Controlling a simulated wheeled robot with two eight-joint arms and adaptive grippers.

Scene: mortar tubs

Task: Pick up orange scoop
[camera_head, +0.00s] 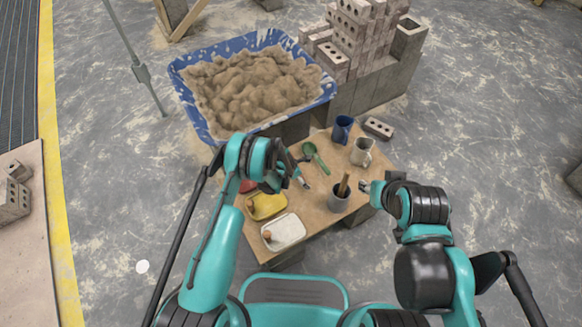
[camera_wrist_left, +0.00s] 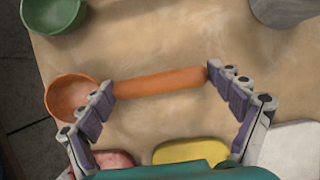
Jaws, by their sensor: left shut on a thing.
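The orange scoop shows in the left wrist view, with its round bowl (camera_wrist_left: 70,95) at the left and its handle (camera_wrist_left: 160,83) running right. My left gripper (camera_wrist_left: 164,82) is shut on the scoop, with one finger at the bowl end of the handle and the other at the far end. In the head view my left gripper (camera_head: 301,176) is over the wooden table; the scoop is mostly hidden there. My right gripper (camera_head: 364,187) is beside the grey cup at the table's right edge; its finger opening is too small to tell.
A green scoop (camera_head: 316,156) lies just beyond my left gripper. A grey cup (camera_head: 339,201) with a wooden handle in it, a blue mug (camera_head: 342,129) and a pale mug (camera_head: 361,152) stand on the right. Yellow (camera_head: 267,206) and white (camera_head: 284,232) trays lie in front.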

